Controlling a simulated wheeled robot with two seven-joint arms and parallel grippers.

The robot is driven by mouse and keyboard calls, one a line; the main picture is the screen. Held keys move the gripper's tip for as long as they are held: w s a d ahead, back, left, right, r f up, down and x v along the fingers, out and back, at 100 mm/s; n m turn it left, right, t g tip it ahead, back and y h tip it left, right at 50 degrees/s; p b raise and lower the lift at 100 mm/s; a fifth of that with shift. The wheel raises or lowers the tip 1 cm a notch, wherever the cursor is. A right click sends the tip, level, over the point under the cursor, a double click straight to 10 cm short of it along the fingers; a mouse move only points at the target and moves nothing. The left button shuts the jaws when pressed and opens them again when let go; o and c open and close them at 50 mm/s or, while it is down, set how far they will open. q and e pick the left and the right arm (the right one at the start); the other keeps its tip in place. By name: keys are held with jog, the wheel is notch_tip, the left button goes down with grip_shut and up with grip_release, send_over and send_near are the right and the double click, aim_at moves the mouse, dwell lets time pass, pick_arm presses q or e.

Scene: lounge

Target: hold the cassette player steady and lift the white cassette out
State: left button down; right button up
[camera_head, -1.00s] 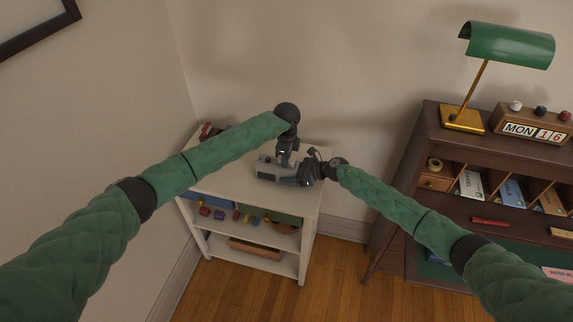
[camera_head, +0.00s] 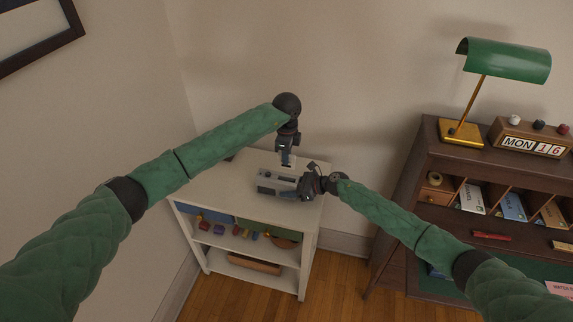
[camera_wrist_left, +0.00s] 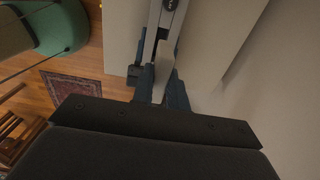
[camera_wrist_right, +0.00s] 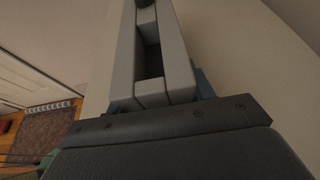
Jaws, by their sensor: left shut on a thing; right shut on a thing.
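The grey cassette player (camera_head: 267,182) lies on top of the white shelf unit. In the right wrist view its body (camera_wrist_right: 124,60) shows an open, dark, empty-looking slot. My right gripper (camera_head: 310,184) is shut on the player's right end; its fingers are mostly hidden in the right wrist view. My left gripper (camera_head: 286,157) points down above the player, apart from it, and is shut on the white cassette (camera_head: 288,161). The cassette (camera_wrist_left: 163,69) also shows between the fingers in the left wrist view, partly hidden by them.
The white shelf unit (camera_head: 228,192) holds coloured bins and small toys below its top. A dark wooden desk (camera_head: 428,158) with a green lamp (camera_head: 505,59) stands to the right. The wall is close behind. The shelf top left of the player is clear where visible.

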pick_arm(q)
jog(key=shift+r, duration=0.65)
pick_arm(e)
jog(key=o, duration=1.4)
jog(key=shift+d, duration=0.1)
jog(key=v, duration=1.2)
